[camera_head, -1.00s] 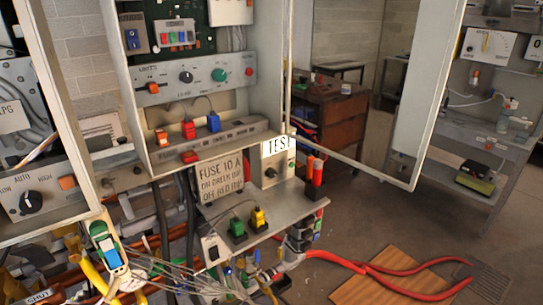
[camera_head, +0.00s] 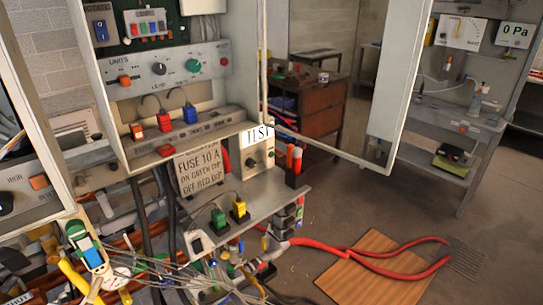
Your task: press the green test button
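A small panel box (camera_head: 257,158) under a white TEST sign (camera_head: 259,136) stands at the right end of the shelf below the open cabinet. A dark round knob or button shows on its face; I cannot make out a green button there. A green round knob (camera_head: 193,65) sits on the UNITS panel (camera_head: 165,72) in the cabinet. A green plug (camera_head: 219,217) and a yellow plug (camera_head: 239,209) stand on the lower shelf. Neither of my grippers is in view.
The open cabinet door (camera_head: 398,85) stands out to the right. Loose wires and pipes crowd the lower left. The floor at right is mostly clear.

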